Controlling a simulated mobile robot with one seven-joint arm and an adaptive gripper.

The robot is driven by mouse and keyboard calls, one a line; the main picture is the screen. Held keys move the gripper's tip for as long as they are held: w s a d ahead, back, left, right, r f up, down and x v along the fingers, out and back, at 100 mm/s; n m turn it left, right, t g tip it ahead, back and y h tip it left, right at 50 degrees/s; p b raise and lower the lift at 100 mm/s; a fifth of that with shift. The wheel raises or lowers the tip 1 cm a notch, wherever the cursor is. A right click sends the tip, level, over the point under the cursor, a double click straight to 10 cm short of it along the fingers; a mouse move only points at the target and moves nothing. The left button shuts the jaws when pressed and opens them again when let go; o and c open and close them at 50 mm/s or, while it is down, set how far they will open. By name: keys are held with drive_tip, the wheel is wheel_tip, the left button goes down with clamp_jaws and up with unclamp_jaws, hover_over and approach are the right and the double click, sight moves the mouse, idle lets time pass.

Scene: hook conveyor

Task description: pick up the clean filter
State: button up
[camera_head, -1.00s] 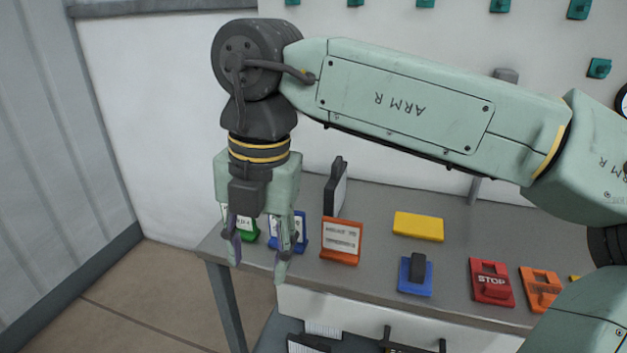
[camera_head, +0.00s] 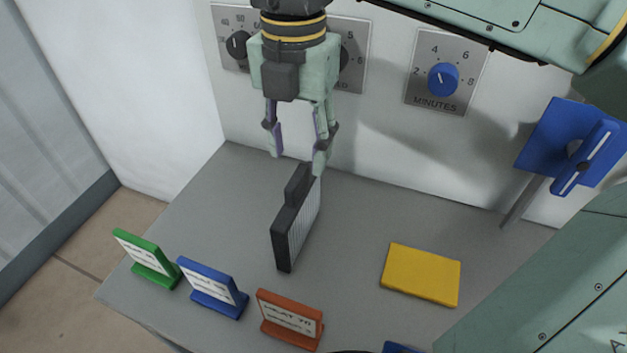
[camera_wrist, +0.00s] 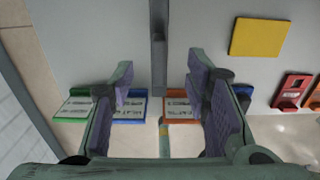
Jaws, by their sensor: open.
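The filter (camera_head: 297,227) stands upright on the grey table in the head view. It has a dark frame, a pale pleated face and a dark handle on top. In the wrist view the filter (camera_wrist: 158,65) shows from above as a narrow dark bar in the gap between my fingers. My gripper (camera_head: 298,160) points down, open and empty, just above and behind the filter's handle in the head view. The open fingers also frame the wrist view (camera_wrist: 160,70). I cannot tell the exact height between fingertips and handle.
Green (camera_head: 147,259), blue (camera_head: 213,287) and orange (camera_head: 290,319) sign stands line the front edge. A yellow block (camera_head: 420,274) lies to the right. A blue lever panel (camera_head: 571,147) and a MINUTES dial (camera_head: 443,79) are at the back. The table left of the filter is clear.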

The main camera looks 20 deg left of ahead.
sight(299, 173)
drive_tip(key=shift+w+f, duration=0.2)
drive_tip(key=shift+f, duration=0.1)
drive_tip(key=f, duration=0.5)
drive_tip(key=shift+s+p, duration=0.25)
drive_tip(key=shift+p, duration=0.05)
drive_tip(key=f, duration=0.2)
drive_tip(key=f+p, duration=0.1)
drive_tip(key=f, duration=0.1)
drive_tip(key=shift+s+f, duration=0.1)
drive_tip(key=shift+s, duration=0.3)
drive_tip(key=shift+f, duration=0.45)
clamp_jaws()
